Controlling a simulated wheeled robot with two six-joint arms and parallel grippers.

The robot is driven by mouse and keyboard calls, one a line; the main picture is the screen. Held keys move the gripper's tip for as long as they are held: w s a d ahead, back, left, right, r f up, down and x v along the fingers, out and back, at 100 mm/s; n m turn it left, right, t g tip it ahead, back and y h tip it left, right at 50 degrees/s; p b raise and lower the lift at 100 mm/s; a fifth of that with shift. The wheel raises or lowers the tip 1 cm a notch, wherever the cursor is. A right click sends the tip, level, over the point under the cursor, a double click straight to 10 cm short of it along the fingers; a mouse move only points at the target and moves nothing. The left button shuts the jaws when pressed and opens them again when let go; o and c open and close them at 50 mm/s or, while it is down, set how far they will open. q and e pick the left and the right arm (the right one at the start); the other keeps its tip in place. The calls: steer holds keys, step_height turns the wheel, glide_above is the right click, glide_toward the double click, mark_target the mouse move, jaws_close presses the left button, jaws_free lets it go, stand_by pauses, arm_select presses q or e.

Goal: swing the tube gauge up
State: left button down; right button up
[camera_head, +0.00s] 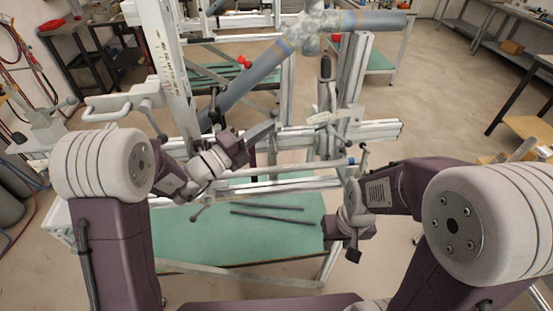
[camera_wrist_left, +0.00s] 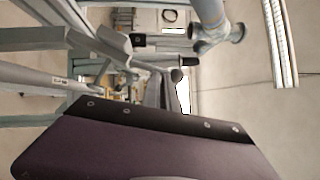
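A blue-grey tube assembly (camera_head: 248,92) slants across the jig in the head view, with a pale lumpy joint (camera_head: 312,32) at its upper end. Part of it shows in the wrist view (camera_wrist_left: 210,15). I cannot tell for sure which jig part is the tube gauge; a thin light rod with a blue end (camera_head: 300,167) lies roughly level across the jig's front. My left gripper (camera_head: 258,134) is near the jig's middle, below the slanting tube. My right gripper (camera_head: 350,250) is lower right, beside the jig's front corner. The fingers of both are too unclear to read.
A white upright with scale marks (camera_head: 165,58) stands at the left of the jig. A black-handled clamp (camera_head: 326,75) stands right of the tube. Two dark bars (camera_head: 272,217) lie on the green lower shelf (camera_head: 185,238).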

arm_select(q)
steer(key=n+p, duration=0.1)
steer(key=p, duration=0.1)
steer(key=w+n+y+p, duration=0.1)
steer(key=shift+w+r+g+p, duration=0.15)
steer(key=shift+r+g+p, duration=0.15)
steer(key=shift+p, duration=0.1)
arm_select(e)
steer(key=r, duration=0.5)
steer(key=shift+d+r, duration=0.2)
steer(key=shift+r, duration=0.05)
steer(key=shift+f, duration=0.1)
